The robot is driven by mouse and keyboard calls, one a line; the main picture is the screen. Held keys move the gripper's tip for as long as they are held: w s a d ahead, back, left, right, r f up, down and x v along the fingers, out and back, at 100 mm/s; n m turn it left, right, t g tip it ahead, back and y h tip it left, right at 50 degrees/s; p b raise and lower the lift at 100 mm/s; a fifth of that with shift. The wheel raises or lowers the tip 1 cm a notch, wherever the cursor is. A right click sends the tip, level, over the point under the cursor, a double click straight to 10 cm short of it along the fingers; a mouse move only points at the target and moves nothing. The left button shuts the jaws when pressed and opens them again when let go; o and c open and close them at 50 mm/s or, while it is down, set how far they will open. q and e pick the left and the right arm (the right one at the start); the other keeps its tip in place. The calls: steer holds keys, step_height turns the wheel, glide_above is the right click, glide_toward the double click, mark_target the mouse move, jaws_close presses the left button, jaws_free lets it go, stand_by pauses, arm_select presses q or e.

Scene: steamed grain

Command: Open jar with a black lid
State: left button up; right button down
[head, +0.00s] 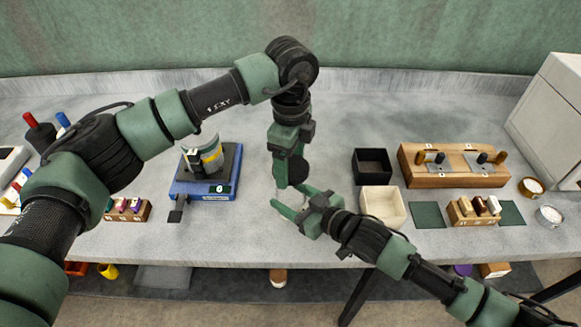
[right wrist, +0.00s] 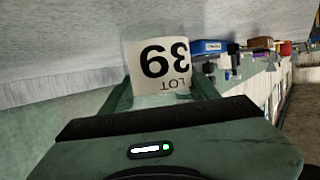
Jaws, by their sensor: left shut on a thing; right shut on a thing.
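The jar (right wrist: 160,66) fills the gap between my right gripper's fingers in the right wrist view. It is pale, with a white label reading "LOT 39" that shows upside down. In the head view only a small pale part of the jar (head: 281,194) shows among the fingers. My right gripper (head: 290,202) is shut on the jar from the right, over the front of the table. My left gripper (head: 284,186) points down from above and is shut on the jar's lid end. The black lid itself is mostly hidden by my left gripper, so its fit on the jar cannot be seen.
A black box (head: 372,163) and a cream box (head: 383,207) stand close on the right. A wooden rack (head: 455,174) is farther right. A blue scale (head: 205,190) carrying a container (head: 209,160) stands on the left. The back middle of the table is clear.

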steer(key=shift+c, duration=1.5)
jaws_free()
